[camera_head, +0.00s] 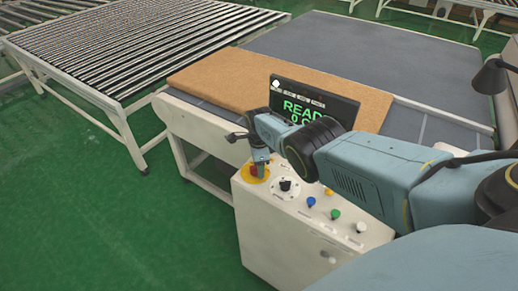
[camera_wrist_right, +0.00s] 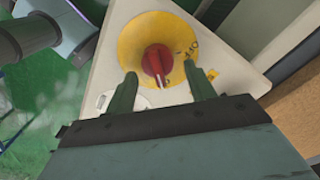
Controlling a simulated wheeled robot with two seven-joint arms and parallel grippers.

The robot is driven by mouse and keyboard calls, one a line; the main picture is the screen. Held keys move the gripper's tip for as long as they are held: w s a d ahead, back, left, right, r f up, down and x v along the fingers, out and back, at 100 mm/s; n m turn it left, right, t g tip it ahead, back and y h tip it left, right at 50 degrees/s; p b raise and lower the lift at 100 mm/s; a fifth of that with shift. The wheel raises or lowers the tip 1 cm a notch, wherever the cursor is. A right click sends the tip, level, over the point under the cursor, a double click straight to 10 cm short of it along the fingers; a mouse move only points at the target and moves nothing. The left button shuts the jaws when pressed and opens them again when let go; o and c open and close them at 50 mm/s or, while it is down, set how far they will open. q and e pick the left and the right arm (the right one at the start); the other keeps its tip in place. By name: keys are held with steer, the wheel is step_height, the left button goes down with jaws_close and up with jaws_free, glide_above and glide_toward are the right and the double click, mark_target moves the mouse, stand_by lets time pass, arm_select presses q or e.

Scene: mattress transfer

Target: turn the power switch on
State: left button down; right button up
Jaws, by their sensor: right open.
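The power switch is a red rotary knob (camera_wrist_right: 156,62) on a round yellow plate (camera_wrist_right: 133,40) with black markings, on top of a white control box (camera_head: 262,225). A pale line on the knob points toward the bottom of the wrist view. In the head view, the yellow plate (camera_head: 247,176) shows at the box's left end, with the knob partly covered. My right gripper (camera_head: 259,164) is above the plate, open. In the right wrist view its fingertips (camera_wrist_right: 161,76) lie either side of the knob's lower part, apart from it. My left gripper is not in view.
A black selector (camera_head: 287,186) and blue, green, yellow and white buttons sit beside the switch. A display (camera_head: 312,104) stands behind the box, reading "READ", partly hidden by my arm. A brown mattress (camera_head: 240,82) lies on the conveyor behind. The green floor at left is clear.

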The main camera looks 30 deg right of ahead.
step_height(320, 180, up, 3)
steer(key=shift+f+p, duration=0.15)
steer(key=shift+p, duration=0.9)
steer(key=shift+w+f+b, duration=0.1)
steer(key=shift+b, duration=0.45)
steer(key=shift+r+b, duration=0.5)
steer(key=shift+r, duration=0.4)
step_height(320, 180, up, 8)
steer(key=p, duration=0.1)
steer(key=shift+r, duration=0.25)
